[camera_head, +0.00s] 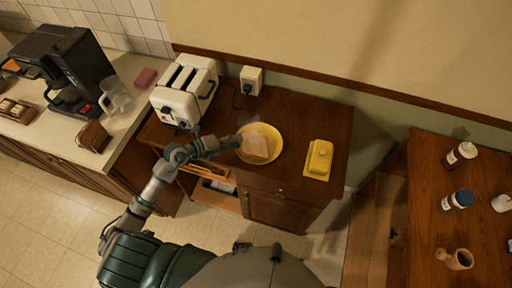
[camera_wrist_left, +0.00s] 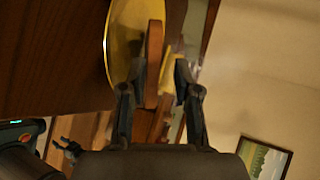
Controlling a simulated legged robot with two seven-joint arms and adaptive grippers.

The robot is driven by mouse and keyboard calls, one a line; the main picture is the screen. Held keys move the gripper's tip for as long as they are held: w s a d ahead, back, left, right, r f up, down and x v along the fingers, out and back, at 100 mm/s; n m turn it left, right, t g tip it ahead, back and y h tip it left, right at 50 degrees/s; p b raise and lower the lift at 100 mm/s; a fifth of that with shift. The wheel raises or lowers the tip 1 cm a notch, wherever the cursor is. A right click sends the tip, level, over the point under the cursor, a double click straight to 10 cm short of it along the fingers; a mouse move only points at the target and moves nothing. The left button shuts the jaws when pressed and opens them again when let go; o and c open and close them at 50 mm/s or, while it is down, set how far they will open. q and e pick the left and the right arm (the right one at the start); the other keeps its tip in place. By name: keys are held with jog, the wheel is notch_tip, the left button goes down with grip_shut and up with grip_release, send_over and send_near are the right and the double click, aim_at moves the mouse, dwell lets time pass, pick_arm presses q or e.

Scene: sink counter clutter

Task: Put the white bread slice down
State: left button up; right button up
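The white bread slice (camera_head: 255,146) is pale with a brown crust and is at the yellow plate (camera_head: 278,146) on the brown cabinet. My left gripper (camera_head: 236,143) reaches the slice from the left. In the left wrist view, the slice (camera_wrist_left: 154,60) shows edge-on between the two fingers of the left gripper (camera_wrist_left: 160,78). One finger is close against it, and a gap shows on the other side. Whether that finger touches is unclear. The plate (camera_wrist_left: 120,45) is right beside the slice. A small dark claw, seemingly my right gripper (camera_wrist_left: 69,149), shows at lower left.
A white toaster (camera_head: 184,95) stands left of the plate, and a yellow butter dish (camera_head: 319,159) stands to its right. A coffee maker (camera_head: 70,70) and glass jug (camera_head: 116,96) are on the left counter.

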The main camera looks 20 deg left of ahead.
pick_arm(q)
jog(key=p+v, duration=0.1)
jog(key=v, duration=0.4)
jog(key=shift+s+a, duration=0.2)
notch_tip(320, 180, up, 7)
jog(key=s+a+p, duration=0.2)
jog(key=p, duration=0.6)
jog(key=shift+a, duration=0.1)
jog(key=shift+r, duration=0.1)
